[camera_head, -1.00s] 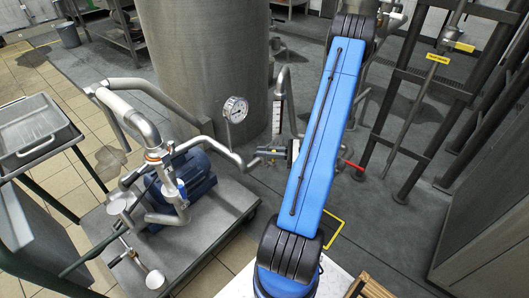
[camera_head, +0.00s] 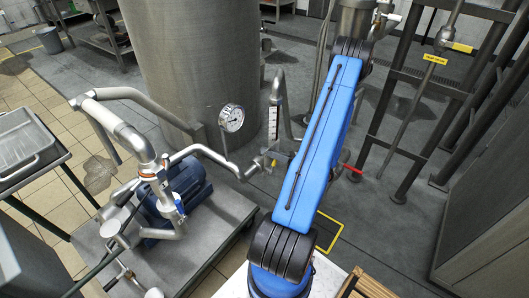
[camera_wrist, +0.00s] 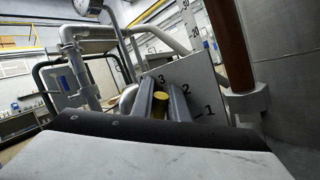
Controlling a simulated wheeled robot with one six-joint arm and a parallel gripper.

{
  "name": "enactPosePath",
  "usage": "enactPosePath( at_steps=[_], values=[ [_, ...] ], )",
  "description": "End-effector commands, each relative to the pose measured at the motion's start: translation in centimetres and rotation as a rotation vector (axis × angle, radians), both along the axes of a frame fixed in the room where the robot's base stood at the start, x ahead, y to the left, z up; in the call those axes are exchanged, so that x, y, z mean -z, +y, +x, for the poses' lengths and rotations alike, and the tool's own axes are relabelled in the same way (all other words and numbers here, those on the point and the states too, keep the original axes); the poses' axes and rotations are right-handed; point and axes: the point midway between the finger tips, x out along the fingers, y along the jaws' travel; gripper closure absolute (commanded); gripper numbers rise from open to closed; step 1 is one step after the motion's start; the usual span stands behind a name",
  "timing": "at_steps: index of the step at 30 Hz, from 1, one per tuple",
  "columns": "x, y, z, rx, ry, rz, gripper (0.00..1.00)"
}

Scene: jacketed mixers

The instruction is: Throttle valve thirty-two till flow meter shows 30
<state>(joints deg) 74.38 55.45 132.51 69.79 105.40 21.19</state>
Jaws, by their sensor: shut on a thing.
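In the wrist view my gripper (camera_wrist: 161,98) has its two grey fingers closed around a yellow valve handle (camera_wrist: 160,104). Behind it is a pale dial plate (camera_wrist: 205,88) marked 1, 2 and 3; I cannot tell the exact handle setting. The flow meter (camera_head: 274,122) is an upright white scale on the pipe in the head view. Its scale (camera_wrist: 188,22) shows 30 and 20 in the wrist view, beside a red-brown tube (camera_wrist: 228,45). I cannot make out the reading. In the head view my blue arm hides the gripper.
A round pressure gauge (camera_head: 232,117) stands left of the flow meter. A pump cart (camera_head: 205,230) with pipes and a blue motor (camera_head: 186,185) is at left. A red handle (camera_head: 352,168) shows right of my arm. A large steel tank (camera_head: 195,60) stands behind.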

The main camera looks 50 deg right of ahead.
Motion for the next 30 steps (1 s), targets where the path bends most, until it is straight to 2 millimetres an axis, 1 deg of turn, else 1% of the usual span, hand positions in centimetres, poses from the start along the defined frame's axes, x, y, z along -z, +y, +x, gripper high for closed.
enactPosePath(
  at_steps=[4, 10, 24, 25, 27, 30],
  values=[
    [0.25, -0.23, -0.02, 0.000, 0.005, 0.070, 1.00],
    [0.42, -0.47, 0.02, 0.001, 0.010, 0.121, 1.00],
    [0.43, -0.54, 0.03, 0.001, 0.011, 0.133, 1.00],
    [0.43, -0.54, 0.03, 0.001, 0.011, 0.133, 0.82],
    [0.43, -0.54, 0.03, 0.001, 0.011, 0.133, 0.67],
    [0.42, -0.52, 0.04, 0.001, 0.011, 0.133, 0.67]
  ],
)
